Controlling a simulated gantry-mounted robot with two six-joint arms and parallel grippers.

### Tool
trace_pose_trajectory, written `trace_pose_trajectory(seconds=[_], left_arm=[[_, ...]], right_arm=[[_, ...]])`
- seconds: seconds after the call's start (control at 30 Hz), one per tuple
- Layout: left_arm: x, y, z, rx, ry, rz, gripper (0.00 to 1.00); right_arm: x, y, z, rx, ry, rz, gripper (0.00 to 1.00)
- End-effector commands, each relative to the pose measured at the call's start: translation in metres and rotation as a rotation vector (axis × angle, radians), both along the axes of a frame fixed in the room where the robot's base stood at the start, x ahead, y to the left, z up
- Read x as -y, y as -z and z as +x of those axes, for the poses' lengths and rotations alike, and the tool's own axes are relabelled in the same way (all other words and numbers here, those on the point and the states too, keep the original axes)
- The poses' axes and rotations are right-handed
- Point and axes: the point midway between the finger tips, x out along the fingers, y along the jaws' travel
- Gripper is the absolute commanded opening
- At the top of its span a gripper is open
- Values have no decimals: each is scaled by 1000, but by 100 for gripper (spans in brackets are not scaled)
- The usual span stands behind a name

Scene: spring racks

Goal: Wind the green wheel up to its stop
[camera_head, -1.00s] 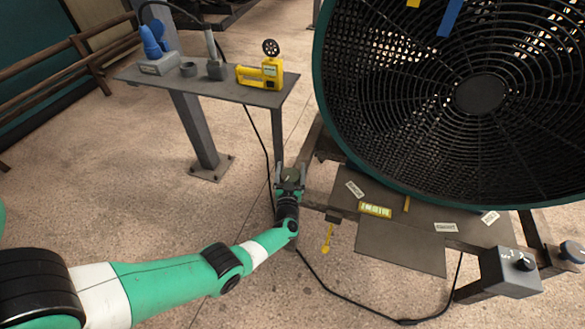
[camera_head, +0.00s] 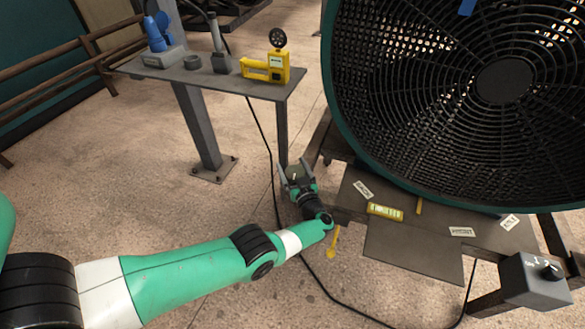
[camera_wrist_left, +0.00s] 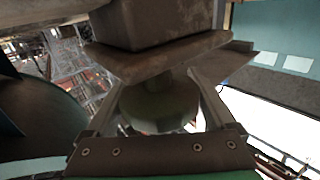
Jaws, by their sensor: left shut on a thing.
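The green wheel (camera_wrist_left: 158,106) shows in the left wrist view as a dark green rounded body between my finger pads, under a brown bracket. My left gripper (camera_head: 296,173) is at the left end of the fan's frame, below the side table; it also shows in the left wrist view (camera_wrist_left: 160,100). It is shut on the wheel, one finger on each side. In the head view the gripper mostly hides the wheel. The wheel's stop cannot be made out. My right gripper is not in view.
A large fan (camera_head: 500,82) stands on the right above a grey plate (camera_head: 415,250) with labels and a yellow level (camera_head: 385,211). A yellow handle (camera_head: 333,243) hangs near my wrist. The side table (camera_head: 225,82) holds a yellow tool (camera_head: 268,70). A black cable crosses the floor.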

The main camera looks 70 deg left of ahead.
Motion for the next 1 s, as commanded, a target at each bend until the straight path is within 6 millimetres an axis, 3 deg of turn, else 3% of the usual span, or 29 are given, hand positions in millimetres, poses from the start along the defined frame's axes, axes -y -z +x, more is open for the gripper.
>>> trace_pose_trajectory(seconds=[0.17,0.2,0.27,0.57,0.67,1.0], left_arm=[[0,0,0,1,0,-1,33],[0,0,0,1,0,0,92],[0,0,0,1,0,0,100],[5,-1,0,0,2,0,100],[20,-3,-1,-1,4,-1,100],[96,-1,-9,0,5,0,100]], right_arm=[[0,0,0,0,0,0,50],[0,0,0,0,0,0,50],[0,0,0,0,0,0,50],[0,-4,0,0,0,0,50],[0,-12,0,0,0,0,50],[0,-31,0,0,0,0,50]])
